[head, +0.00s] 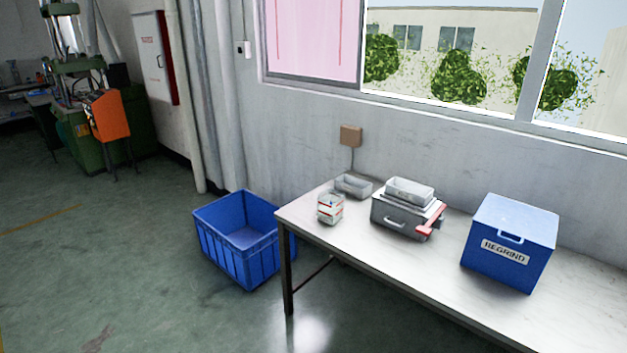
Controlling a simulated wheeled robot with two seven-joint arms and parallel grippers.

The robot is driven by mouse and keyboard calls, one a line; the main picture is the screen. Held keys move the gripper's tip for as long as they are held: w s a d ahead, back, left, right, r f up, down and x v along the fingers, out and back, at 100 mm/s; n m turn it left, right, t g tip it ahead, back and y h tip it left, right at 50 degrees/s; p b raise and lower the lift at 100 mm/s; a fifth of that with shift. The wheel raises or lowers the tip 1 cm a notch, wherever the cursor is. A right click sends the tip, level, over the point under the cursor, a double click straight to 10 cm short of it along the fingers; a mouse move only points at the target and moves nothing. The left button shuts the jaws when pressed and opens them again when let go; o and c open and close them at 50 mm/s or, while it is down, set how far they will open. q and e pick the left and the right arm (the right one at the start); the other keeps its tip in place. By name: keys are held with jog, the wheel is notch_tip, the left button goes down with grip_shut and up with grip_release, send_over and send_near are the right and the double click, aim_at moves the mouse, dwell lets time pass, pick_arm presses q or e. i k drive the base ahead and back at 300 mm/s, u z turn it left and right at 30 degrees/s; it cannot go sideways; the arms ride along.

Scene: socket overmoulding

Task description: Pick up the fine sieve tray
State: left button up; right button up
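Two pale trays show in the head view, and I cannot tell which is the fine sieve tray. One light grey tray (354,186) sits on the table (390,260) near the wall, at the table's left end. Another whitish tray (409,191) rests on top of a grey metal box (392,217) with a front handle and a red lever (430,221) at its right. The mesh or floor of either tray is too small to make out. Neither of my grippers is in view.
A small white and red box (330,207) stands at the table's left end. A blue lidded REGRIND box (510,243) stands to the right. A blue crate (240,240) is on the floor left of the table. The floor in front is clear.

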aim_at(408, 193)
jog(key=u, duration=0.6)
jog(key=i, duration=1.7)
jog(key=z, duration=0.8)
jog(key=i, duration=1.05)
jog(key=z, duration=1.1)
